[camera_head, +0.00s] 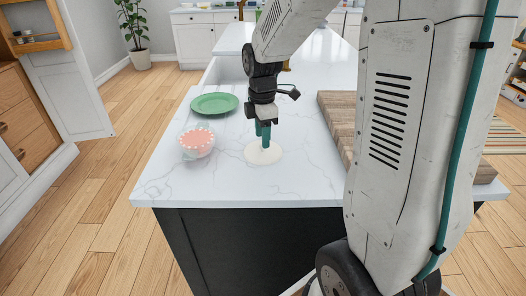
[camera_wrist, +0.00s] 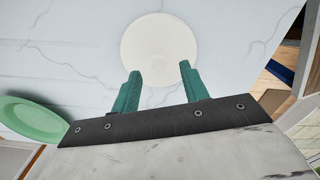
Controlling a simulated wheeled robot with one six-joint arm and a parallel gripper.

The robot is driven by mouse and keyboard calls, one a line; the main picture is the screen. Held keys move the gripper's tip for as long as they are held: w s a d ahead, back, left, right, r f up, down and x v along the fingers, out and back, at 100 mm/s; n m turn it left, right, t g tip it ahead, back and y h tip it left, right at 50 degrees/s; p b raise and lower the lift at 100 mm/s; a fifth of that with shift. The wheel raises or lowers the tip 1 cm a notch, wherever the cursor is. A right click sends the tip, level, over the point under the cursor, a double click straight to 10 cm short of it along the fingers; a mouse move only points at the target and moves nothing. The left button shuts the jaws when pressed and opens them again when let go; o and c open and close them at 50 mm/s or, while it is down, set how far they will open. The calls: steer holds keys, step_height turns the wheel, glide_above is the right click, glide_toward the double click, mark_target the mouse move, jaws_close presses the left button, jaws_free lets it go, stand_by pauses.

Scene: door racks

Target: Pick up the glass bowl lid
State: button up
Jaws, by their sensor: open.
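A flat, round, cream-coloured disc (camera_head: 264,157), which looks like the bowl lid, lies on the white marble counter. It also shows in the wrist view (camera_wrist: 160,42), top centre. My gripper (camera_head: 262,134) points down over the disc, with its teal fingers spread. In the wrist view the open fingers (camera_wrist: 159,70) are apart with nothing between them but counter and the disc's near edge. I cannot tell whether the fingertips touch the disc. A small bowl (camera_head: 197,143) with a pink patterned top stands to the left of the disc.
A green plate (camera_head: 214,103) lies behind the bowl; it also shows in the wrist view (camera_wrist: 34,118) at left. A thick wooden board (camera_head: 338,124) lies to the right on the counter (camera_head: 295,178). The counter's front edge is close to the disc.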

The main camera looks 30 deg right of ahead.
step_height(320, 180, down, 3)
steer(key=shift+w+d+f, duration=0.1)
steer(key=shift+f, duration=0.1)
steer(key=shift+c, duration=0.4)
jaws_close()
